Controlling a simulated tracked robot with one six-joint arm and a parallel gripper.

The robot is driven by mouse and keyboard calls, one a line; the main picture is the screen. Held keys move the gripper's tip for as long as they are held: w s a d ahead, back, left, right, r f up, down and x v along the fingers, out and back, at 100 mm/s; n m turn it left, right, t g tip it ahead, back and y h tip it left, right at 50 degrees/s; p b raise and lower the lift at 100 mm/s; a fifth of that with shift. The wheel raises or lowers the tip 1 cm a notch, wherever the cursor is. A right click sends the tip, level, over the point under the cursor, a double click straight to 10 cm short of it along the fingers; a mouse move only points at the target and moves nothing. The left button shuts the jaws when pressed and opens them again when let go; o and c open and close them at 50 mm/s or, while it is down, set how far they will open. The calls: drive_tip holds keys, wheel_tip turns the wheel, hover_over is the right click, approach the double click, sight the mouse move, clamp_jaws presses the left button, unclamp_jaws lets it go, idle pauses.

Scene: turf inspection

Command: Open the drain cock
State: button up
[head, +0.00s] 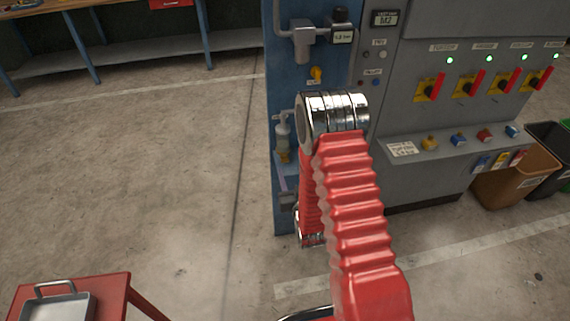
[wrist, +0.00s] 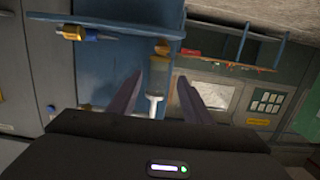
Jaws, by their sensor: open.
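In the head view a small filter unit with a clear bowl (head: 283,132) is fixed to the blue panel. A brass-yellow fitting (head: 284,156) at its lower end looks like the drain cock. In the wrist view a grey cylinder (wrist: 158,75) with a yellow end (wrist: 161,47) and a pale stem (wrist: 150,106) shows between my fingers; it is probably the same unit. My gripper (wrist: 160,80) is open, with its two dark fingers apart and nothing clearly held. I cannot tell its distance from the cylinder. In the head view my arm hides the gripper.
A yellow knob (head: 316,73) and a gauge block (head: 342,37) are higher on the panel. A grey cabinet (head: 440,110) with red-handled switches stands to the right, with bins (head: 517,180) beyond. A red table (head: 115,293) with a tray is front left. Open floor lies left.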

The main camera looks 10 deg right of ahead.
drive_tip(key=s+f+t, duration=0.1)
drive_tip(key=s+f, duration=0.3)
drive_tip(key=shift+f, duration=0.35)
drive_tip(key=shift+w, duration=0.2)
